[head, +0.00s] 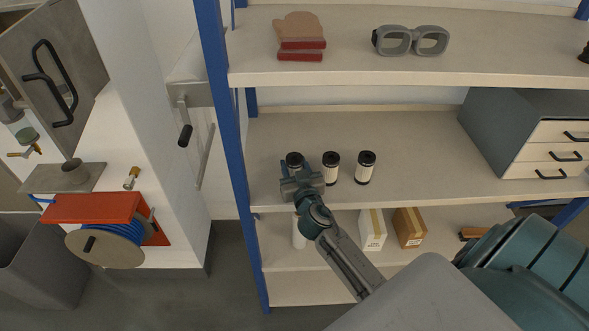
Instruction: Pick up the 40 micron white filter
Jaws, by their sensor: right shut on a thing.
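Three white filters with black caps stand in a row on the middle shelf (420,155). The leftmost filter (294,159) is mostly hidden behind my right gripper (297,176), with its dark cap showing above. My right gripper is shut on this filter. The middle filter (331,168) and the right filter (365,168) stand upright and free, just right of the gripper. Any micron markings are too small to read. My left gripper is out of view.
A blue shelf post (222,100) rises left of the filters. A grey drawer cabinet (500,130) stands at the shelf's right. The upper shelf holds grey goggles (411,41) and a mitt (299,35). Boxes (409,227) and a white cylinder (299,232) stand below.

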